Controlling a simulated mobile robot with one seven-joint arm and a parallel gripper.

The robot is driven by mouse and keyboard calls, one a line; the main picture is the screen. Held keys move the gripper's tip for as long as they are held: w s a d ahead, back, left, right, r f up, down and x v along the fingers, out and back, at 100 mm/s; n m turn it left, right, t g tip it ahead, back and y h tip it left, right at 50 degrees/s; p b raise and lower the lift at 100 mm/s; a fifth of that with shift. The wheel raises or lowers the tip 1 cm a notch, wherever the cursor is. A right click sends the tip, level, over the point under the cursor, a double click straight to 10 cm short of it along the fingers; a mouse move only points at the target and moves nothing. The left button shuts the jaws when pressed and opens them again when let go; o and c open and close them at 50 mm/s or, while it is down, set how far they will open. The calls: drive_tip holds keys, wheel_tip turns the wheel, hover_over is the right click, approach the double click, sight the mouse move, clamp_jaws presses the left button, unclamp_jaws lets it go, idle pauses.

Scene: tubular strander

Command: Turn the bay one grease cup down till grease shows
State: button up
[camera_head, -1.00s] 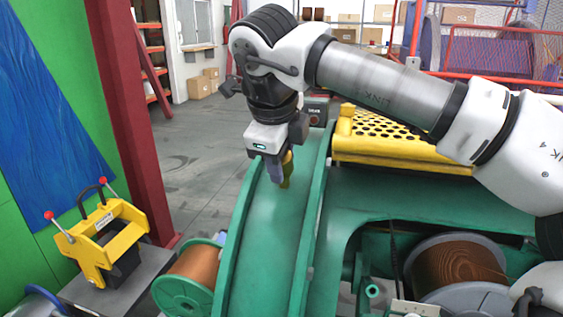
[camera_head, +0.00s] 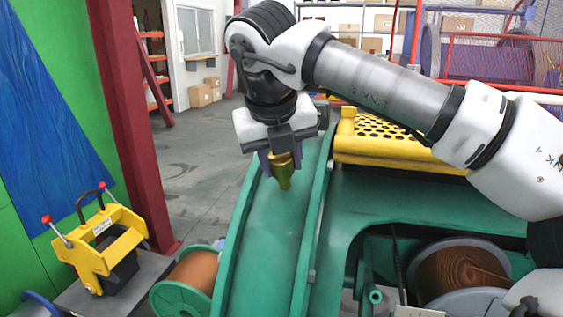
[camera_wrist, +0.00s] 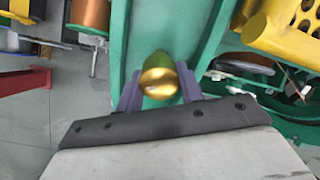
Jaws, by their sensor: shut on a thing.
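The brass-coloured grease cup (camera_head: 283,172) is at my gripper (camera_head: 279,160), over the curved green band of the machine (camera_head: 268,215). My gripper is shut on the cup, and the cup's tapered lower end points down below the fingers. In the wrist view the rounded golden cup (camera_wrist: 159,76) sits between the two purple-grey fingers of my gripper (camera_wrist: 160,88). I cannot tell whether the cup's lower end touches the green band. No grease can be made out.
A yellow perforated guard (camera_head: 385,140) stands right of the band. Copper-wire bobbins sit at the lower left (camera_head: 196,270) and lower right (camera_head: 462,275). A yellow fixture with red-knobbed levers (camera_head: 105,245) is at the left, near a dark red post (camera_head: 140,130).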

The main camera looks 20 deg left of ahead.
drive_tip(key=shift+m+b, duration=0.3)
drive_tip(key=shift+m, duration=1.9)
drive_tip(key=o, duration=1)
drive_tip(key=shift+r, duration=0.1)
drive_tip(key=p+v, duration=0.6)
drive_tip(key=v, duration=0.7)
drive_tip(key=shift+s+r, duration=0.15)
drive_tip(key=shift+r, duration=0.2)
drive_tip(key=shift+s+f, duration=0.1)
